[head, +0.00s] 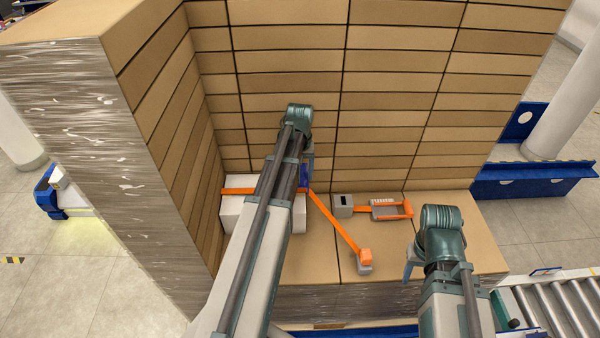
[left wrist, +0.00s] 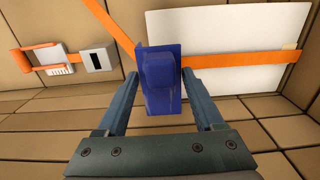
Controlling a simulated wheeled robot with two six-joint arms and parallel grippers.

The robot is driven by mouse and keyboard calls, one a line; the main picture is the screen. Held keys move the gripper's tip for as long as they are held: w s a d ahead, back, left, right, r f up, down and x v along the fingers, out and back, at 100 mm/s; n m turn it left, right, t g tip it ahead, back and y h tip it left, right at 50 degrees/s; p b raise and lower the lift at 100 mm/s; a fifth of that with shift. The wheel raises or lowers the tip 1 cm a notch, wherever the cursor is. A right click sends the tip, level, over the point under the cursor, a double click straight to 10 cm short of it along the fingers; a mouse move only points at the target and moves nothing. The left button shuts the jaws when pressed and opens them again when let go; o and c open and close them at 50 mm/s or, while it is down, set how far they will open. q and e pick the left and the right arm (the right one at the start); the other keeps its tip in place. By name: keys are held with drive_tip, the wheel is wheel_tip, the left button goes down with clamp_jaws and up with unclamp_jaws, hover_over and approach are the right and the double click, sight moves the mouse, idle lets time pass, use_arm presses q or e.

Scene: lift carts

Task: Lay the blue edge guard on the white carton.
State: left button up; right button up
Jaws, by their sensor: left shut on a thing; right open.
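The blue edge guard (left wrist: 160,80) is between the fingers of my left gripper (left wrist: 160,73), which is shut on it. In the head view the guard (head: 306,176) shows only in part, at the right end of the white carton (head: 232,214); my left arm hides much of both. In the left wrist view the guard overlaps the left edge of the carton (left wrist: 225,32) and hides part of the orange strap (left wrist: 235,70). I cannot tell whether guard and carton touch. My right gripper (head: 411,262) is open and empty, low at the right.
The strap slants down from the carton to an orange-and-grey end piece (head: 364,262). A grey buckle (head: 343,205) with an orange-framed piece (head: 390,209) lies right of it on the brown boxes. Stacked box walls stand behind and left. A roller conveyor (head: 560,305) is at lower right.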

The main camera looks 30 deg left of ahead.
sight(300, 196)
use_arm(q)
drive_tip(key=shift+f+b, duration=3.25)
drive_tip(key=shift+f, duration=0.3)
drive_tip(key=shift+f+b, duration=0.65)
drive_tip(key=o, duration=1.4)
drive_tip(key=shift+o, duration=0.2)
wheel_tip(300, 196, up, 14)
drive_tip(key=p, duration=1.4)
drive_tip(key=shift+s+f, duration=0.1)
drive_tip(key=shift+f, duration=0.05)
